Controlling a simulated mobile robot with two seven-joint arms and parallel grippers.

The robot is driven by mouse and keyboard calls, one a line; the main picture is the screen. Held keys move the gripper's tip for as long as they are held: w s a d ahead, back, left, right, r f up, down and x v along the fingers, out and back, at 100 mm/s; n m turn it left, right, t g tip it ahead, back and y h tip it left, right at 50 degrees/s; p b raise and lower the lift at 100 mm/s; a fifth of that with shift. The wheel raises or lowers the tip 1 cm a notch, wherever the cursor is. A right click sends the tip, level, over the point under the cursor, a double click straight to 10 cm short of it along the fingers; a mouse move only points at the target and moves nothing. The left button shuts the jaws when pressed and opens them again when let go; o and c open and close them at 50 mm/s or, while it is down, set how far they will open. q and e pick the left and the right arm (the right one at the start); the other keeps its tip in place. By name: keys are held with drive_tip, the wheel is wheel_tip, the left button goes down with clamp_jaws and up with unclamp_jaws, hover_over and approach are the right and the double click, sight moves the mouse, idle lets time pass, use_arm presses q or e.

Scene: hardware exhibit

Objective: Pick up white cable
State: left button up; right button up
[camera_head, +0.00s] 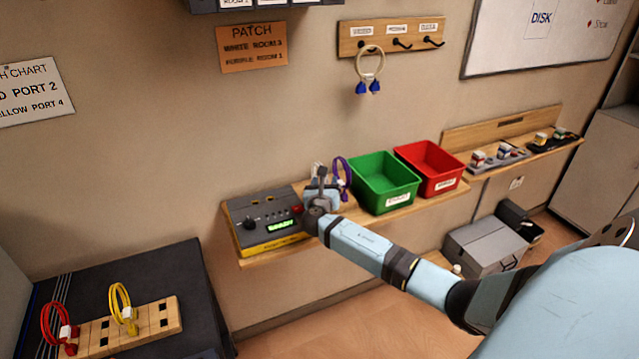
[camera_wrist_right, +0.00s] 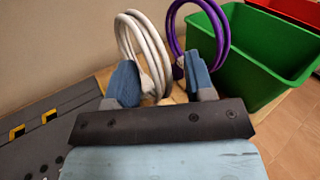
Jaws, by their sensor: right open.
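The white cable (camera_wrist_right: 152,42) is a coiled loop standing upright on the wooden shelf in the right wrist view. Its lower end with the plug lies between the two blue fingers of my right gripper (camera_wrist_right: 162,82). The fingers are open and apart around it. In the head view my right gripper (camera_head: 320,180) is over the shelf, between the grey device and the green bin, and mostly hides the white cable. A purple cable (camera_wrist_right: 221,40) stands just right of the white one, close to the right finger; it also shows in the head view (camera_head: 342,167). My left gripper is not in view.
A green bin (camera_head: 384,182) and a red bin (camera_head: 429,168) stand right of the gripper. A grey device (camera_head: 264,218) with a green display is at left. A cream loop with blue plugs (camera_head: 369,66) hangs above. Red and yellow cables (camera_head: 122,308) are at lower left.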

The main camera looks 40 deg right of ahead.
clamp_jaws()
drive_tip(key=shift+r, duration=0.1)
